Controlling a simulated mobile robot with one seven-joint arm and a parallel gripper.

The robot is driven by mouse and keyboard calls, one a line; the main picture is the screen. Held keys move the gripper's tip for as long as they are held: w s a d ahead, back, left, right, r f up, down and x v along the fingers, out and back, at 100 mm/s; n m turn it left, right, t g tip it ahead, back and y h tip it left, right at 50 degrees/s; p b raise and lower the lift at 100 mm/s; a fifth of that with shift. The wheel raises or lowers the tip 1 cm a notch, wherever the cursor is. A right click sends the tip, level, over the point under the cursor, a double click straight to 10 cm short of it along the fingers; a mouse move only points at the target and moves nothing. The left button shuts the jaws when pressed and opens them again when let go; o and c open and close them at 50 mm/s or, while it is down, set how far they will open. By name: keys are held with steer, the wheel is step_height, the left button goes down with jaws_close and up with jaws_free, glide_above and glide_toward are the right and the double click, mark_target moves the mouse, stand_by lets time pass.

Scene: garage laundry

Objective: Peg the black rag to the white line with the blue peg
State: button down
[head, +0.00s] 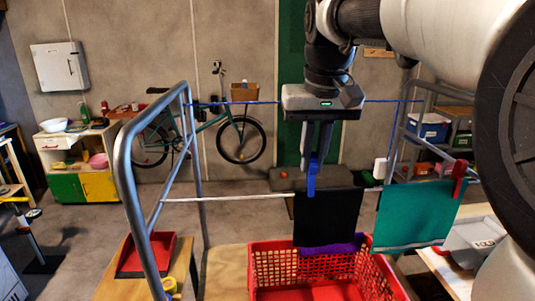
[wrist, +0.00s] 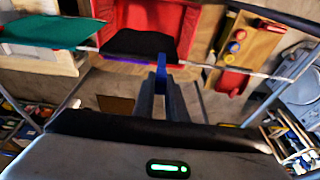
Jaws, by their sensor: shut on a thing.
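The black rag (head: 327,222) hangs over the white line (head: 240,197), above the red basket, and also shows in the wrist view (wrist: 140,43). My gripper (head: 316,158) is above the rag's top edge, left of its middle in the head view. It is shut on the blue peg (head: 311,181), which points down. The peg's lower end overlaps the rag's top edge at the line. The blue peg also shows between the fingertips in the wrist view (wrist: 161,74). I cannot tell whether its jaws grip the rag and line.
A blue line (head: 262,102) runs behind. The red basket (head: 275,262) stands below, between the grey rack's frames (head: 126,170).

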mark_target(311, 172)
steer(key=shift+s+b+x, duration=0.2)
steer(key=shift+b+x, duration=0.35)
steer(key=shift+x, duration=0.35)
steer(key=shift+s+b+x, duration=0.25)
steer(key=shift+b+x, duration=0.3)
steer(key=shift+x, duration=0.35)
steer(key=c, duration=1.7)
jaws_free()
steer(key=shift+f, duration=0.1)
steer(key=p+v, duration=0.3)
steer(key=v, duration=1.4)
steer(key=s+f+t, duration=0.1)
steer(key=s+f, duration=0.3)
steer(key=f, duration=0.4)
steer(key=s+f+t, duration=0.1)
steer(key=s+f, duration=0.4)
steer(key=f, duration=0.3)
steer(key=s+f, duration=0.5)
steer(key=f, duration=0.3)
steer(key=shift+s+t, duration=0.15)
steer(key=shift+t, duration=0.25)
